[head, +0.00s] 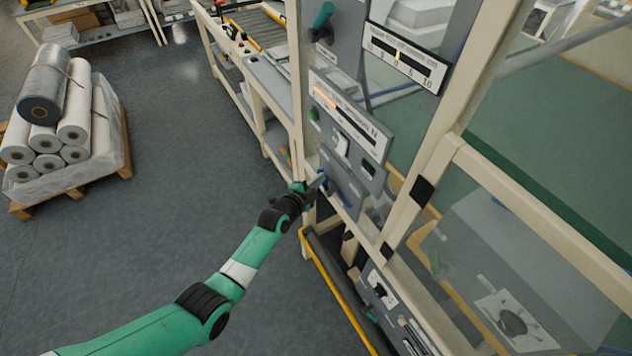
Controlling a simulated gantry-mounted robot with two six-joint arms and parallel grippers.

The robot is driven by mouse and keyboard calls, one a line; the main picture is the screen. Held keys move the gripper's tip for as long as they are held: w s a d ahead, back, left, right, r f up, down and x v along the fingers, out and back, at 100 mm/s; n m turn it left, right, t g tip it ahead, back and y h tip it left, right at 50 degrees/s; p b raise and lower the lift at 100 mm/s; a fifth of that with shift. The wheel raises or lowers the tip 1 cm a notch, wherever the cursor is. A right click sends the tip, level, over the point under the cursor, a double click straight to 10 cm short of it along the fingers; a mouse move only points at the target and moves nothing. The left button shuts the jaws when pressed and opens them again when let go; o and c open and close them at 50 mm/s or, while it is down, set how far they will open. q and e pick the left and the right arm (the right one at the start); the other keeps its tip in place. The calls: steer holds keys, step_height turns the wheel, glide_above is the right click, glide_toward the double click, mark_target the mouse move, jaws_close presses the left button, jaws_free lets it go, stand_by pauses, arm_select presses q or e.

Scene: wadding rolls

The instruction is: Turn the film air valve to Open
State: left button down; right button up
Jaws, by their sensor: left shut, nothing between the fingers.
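My left arm, green with black joints, reaches in from the bottom left of the head view. Its gripper (318,181) is shut and empty at the lower left corner of a grey control panel (344,186). A small blue part (325,187) shows right beside the fingertips. I cannot tell whether it is the film air valve's handle, or whether the fingers touch it. A teal handle (322,20) sits on the upper panel. No valve label or Open mark is readable. My right gripper is not in view.
A cream frame post (299,100) stands close to the left gripper. A scale plate (405,58) and a lower dial panel (380,290) are on the machine. White rolls (75,118) lie stacked on a pallet (125,170) at left. The floor between is clear.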

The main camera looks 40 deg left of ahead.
arm_select(q)
steer(key=w+d+r+p+v, duration=0.1)
steer(key=p+v, duration=0.5)
steer(key=v, duration=0.7)
steer(key=shift+d+r+p, duration=0.35)
steer(key=shift+d+r, duration=0.05)
steer(key=shift+r, duration=0.05)
steer(key=shift+w, duration=0.15)
